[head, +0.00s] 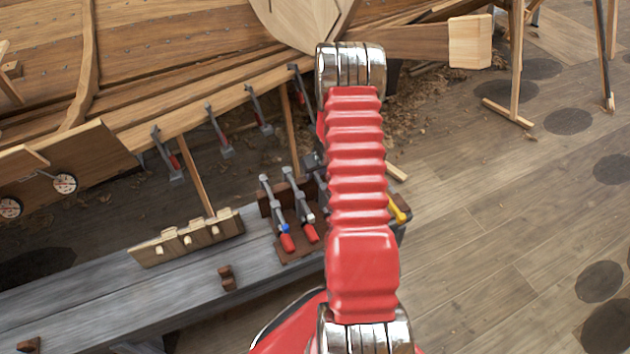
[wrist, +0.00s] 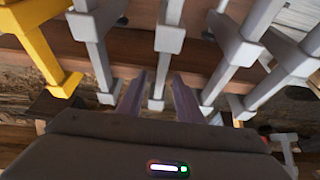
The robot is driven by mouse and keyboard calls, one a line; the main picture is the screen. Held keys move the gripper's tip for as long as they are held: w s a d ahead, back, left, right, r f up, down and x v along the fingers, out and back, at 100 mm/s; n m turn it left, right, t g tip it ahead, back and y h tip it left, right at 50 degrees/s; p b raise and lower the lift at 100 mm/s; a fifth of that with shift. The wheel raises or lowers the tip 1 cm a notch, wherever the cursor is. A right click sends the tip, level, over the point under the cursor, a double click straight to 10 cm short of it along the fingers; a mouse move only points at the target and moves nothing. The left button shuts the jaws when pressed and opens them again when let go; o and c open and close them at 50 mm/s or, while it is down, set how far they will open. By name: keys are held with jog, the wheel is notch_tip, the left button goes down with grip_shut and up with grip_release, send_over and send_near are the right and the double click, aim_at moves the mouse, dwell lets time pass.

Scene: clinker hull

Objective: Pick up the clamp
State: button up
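Several clamps stand in a row in the wrist view. A grey clamp (wrist: 169,38) is in the middle, with its bar running down between the fingers of my gripper (wrist: 158,80). The fingers are apart, with a gap on each side of the bar; I cannot tell how far beyond them it lies. Other grey clamps stand left (wrist: 97,55) and right (wrist: 232,55), and a yellow clamp (wrist: 42,52) is at far left. In the head view, two grey clamps with red handles (head: 277,215) (head: 300,205) show left of my arm, which hides my gripper.
The clamps are at a brown wooden rack (head: 300,250) on a grey bench (head: 190,285). A notched wooden block (head: 188,238) lies left of it. More clamps (head: 218,132) hang along the hull plank (head: 190,112). The floor to the right is mostly clear.

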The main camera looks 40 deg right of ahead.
jog(key=shift+c, duration=0.6)
grip_shut()
dwell(0.8)
